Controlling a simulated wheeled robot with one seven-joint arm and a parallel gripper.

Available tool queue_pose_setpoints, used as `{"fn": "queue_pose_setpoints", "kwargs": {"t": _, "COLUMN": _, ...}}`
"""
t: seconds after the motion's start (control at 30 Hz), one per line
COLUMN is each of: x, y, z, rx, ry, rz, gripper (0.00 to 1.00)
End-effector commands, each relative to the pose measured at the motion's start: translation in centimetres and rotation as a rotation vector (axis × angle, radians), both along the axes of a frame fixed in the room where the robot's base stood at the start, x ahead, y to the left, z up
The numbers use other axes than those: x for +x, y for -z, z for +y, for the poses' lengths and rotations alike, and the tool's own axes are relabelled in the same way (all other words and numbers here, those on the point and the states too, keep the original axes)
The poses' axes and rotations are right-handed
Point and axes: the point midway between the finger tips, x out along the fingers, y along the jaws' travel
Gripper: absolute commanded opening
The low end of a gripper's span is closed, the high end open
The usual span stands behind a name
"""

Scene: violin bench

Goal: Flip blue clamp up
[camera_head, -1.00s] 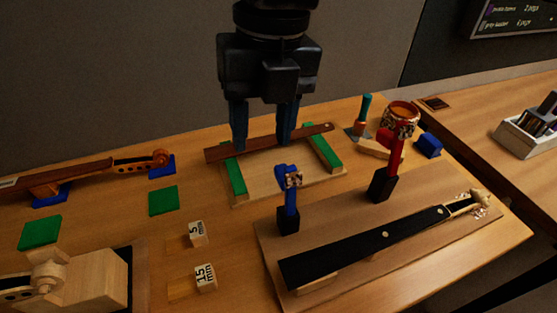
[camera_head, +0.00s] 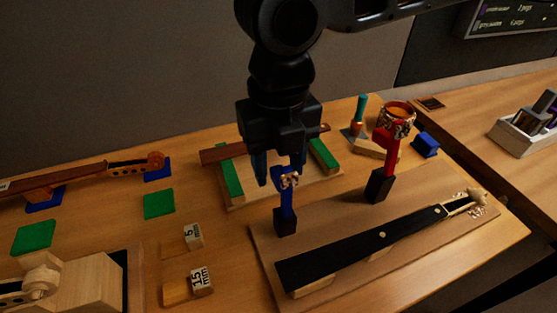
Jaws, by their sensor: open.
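The blue clamp (camera_head: 286,198) stands upright on its black base (camera_head: 285,222) at the left end of the wooden board that carries the black fingerboard. Its head, with a pale patterned part, is at the top. My gripper (camera_head: 279,172) points down with its blue fingers apart. One finger shows left of the clamp's head and the other is largely hidden near it. I cannot tell whether either finger touches the clamp.
A red clamp (camera_head: 390,150) stands to the right on its own black base. A black fingerboard (camera_head: 365,246) lies on the board in front. A brown strip (camera_head: 222,155) rests on a green-padded frame behind. Number blocks (camera_head: 193,236) sit at the left.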

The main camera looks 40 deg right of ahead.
Motion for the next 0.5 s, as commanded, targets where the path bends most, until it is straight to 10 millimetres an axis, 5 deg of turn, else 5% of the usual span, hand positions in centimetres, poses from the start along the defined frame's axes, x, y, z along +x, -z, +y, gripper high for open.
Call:
{"fn": "queue_pose_setpoints", "kwargs": {"t": 0.17, "x": 0.00, "y": -0.01, "z": 0.01, "rx": 0.000, "ry": 0.000, "rz": 0.000, "gripper": 0.47}}
{"fn": "queue_pose_setpoints", "kwargs": {"t": 0.5, "x": 0.00, "y": -0.03, "z": 0.00, "rx": 0.000, "ry": 0.000, "rz": 0.000, "gripper": 0.14}}
